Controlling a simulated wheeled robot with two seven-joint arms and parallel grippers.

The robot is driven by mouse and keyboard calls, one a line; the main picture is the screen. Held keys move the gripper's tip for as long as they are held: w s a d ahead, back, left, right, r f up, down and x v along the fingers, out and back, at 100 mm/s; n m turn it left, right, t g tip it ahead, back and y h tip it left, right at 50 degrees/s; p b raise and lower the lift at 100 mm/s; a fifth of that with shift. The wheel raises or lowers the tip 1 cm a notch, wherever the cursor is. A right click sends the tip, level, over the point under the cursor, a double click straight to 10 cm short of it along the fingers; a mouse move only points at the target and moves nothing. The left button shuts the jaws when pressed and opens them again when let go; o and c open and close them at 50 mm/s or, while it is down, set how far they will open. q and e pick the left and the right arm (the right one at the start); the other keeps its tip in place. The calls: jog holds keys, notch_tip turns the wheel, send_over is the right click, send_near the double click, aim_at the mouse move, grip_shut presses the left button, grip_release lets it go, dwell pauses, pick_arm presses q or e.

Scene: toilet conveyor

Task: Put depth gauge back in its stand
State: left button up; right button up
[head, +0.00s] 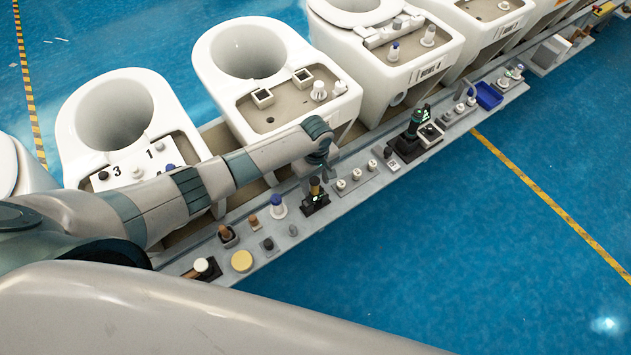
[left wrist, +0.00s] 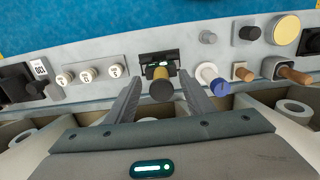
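What looks like the depth gauge (head: 315,186) is a short upright piece with a dark knob and a brass-yellow collar. It stands at a black stand (head: 316,205) with a small lit display on the narrow grey ledge. In the left wrist view the gauge's dark round top (left wrist: 161,90) shows between my fingers, with the black stand (left wrist: 157,57) behind it. How deep it sits in the stand is hidden. My left gripper (head: 317,170) is over it, pointing down. In the left wrist view my left gripper (left wrist: 160,92) is open, with gaps on both sides of the gauge. My right gripper is not in view.
A blue-topped white piece (head: 278,207) stands close to the stand on one side, and several white knobs (head: 342,184) on the other. A green-and-black device (head: 415,125) is farther along the ledge. White toilets (head: 248,70) line the ledge's far side.

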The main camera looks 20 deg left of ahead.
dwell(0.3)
pick_arm(q)
notch_tip(320, 180, up, 17)
jog(key=b, duration=0.3)
jog(key=shift+r, duration=0.2)
dwell(1.1)
